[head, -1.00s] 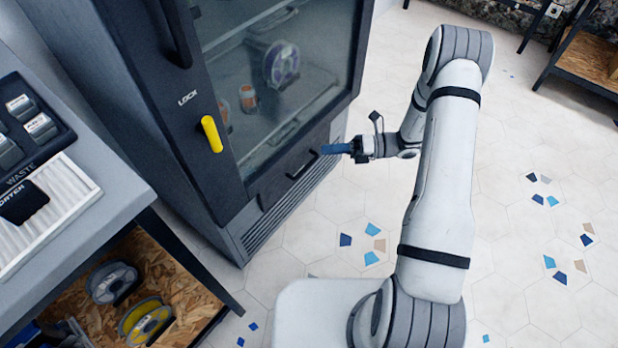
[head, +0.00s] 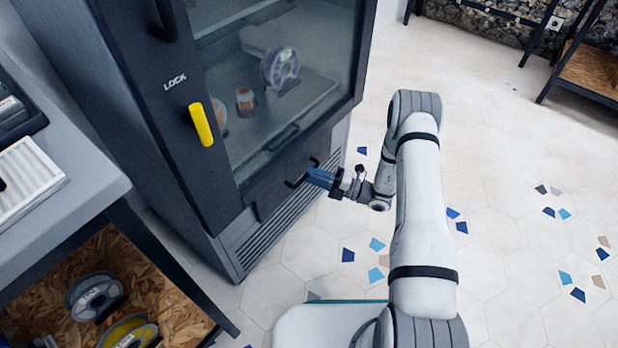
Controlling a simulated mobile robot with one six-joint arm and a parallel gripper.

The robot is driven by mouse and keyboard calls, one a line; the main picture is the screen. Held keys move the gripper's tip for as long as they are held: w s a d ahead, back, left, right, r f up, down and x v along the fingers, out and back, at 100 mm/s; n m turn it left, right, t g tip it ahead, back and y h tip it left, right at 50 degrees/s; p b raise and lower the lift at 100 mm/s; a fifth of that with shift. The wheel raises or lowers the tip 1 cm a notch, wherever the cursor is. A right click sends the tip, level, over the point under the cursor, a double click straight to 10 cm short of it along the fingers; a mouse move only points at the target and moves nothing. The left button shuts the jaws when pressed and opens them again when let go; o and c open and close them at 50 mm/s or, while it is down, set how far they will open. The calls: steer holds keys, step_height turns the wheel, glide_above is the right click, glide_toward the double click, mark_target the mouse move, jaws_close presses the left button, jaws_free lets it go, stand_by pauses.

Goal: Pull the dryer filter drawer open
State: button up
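The dryer (head: 170,130) is a tall dark cabinet with a glass door and a yellow lock handle (head: 201,124). The filter drawer (head: 268,190) is the low dark panel under the door, and it looks shut. Its black bar handle (head: 294,183) shows beside my fingertips. My gripper (head: 318,178), with blue fingers, is at the drawer front, pointing left at the handle. The fingers overlap the handle's right part in the picture. I cannot tell whether they touch it or are around it, nor how far apart they are.
A grey bench (head: 85,175) with a white pleated filter (head: 25,180) stands at the left, with filament spools (head: 95,296) on the shelf below. A vent grille (head: 275,230) lies under the drawer.

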steer(key=shift+w+a, duration=0.1)
steer(key=shift+a, duration=0.25)
steer(key=shift+c, duration=0.5)
jaws_close()
